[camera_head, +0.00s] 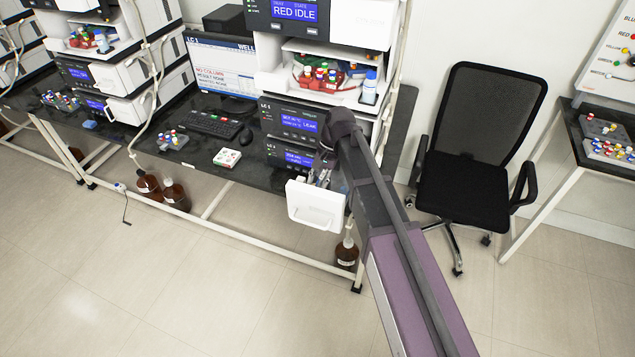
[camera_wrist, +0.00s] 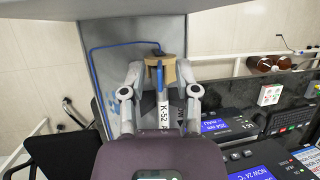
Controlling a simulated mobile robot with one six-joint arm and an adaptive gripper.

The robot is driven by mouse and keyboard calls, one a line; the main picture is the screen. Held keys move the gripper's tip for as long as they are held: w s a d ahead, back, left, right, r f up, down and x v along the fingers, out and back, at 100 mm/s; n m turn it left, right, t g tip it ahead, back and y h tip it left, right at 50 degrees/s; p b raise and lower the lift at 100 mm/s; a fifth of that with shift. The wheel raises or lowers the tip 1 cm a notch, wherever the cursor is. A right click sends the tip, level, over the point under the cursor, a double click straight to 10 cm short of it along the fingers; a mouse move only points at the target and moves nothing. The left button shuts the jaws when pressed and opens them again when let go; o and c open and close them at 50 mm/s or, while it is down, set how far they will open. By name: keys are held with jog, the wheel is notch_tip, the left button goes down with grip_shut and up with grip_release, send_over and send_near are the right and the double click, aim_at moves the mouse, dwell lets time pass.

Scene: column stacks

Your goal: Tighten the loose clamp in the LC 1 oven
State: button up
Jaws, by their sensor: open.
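The LC 1 oven is the pulled-out unit with a white front (camera_head: 316,205) low on the LC 1 stack in the head view. In the wrist view its grey inside (camera_wrist: 118,35) fills the middle. A column (camera_wrist: 163,112) labelled "K-52" lies along it, with a tan block (camera_wrist: 171,72), possibly the clamp, at its far end. Blue tubing (camera_wrist: 105,46) runs to that end. My gripper (camera_wrist: 161,76) is open, its fingers on either side of the column and tan block; I cannot tell whether they touch. In the head view my gripper (camera_head: 322,178) is small and partly hidden over the oven.
A monitor (camera_head: 220,72) and keyboard (camera_head: 202,124) stand left on the dark bench. A white box (camera_head: 227,158) lies near the bench's front edge. A black chair (camera_head: 465,180) stands right. Brown bottles (camera_head: 175,195) stand below.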

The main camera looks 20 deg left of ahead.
jog(key=shift+c, duration=0.2)
grip_shut()
jog(key=shift+d, duration=0.1)
jog(key=shift+s+d+f+n+y+b, duration=0.15)
jog(key=shift+d+f+y+b, duration=0.2)
jog(key=shift+y+b, duration=0.45)
jog(key=shift+w+d+f+n+y+b, duration=0.15)
jog(key=shift+d+y+b, duration=0.35)
jog(key=shift+y, duration=0.4)
jog(key=shift+s+d+f+y+b, duration=0.15)
jog(key=shift+d+f+y+b, duration=0.1)
jog(key=shift+y+b, duration=0.8)
jog(key=shift+d+n+y+b, duration=0.1)
jog(key=shift+n+y+b, duration=0.4)
jog(key=shift+b, duration=0.3)
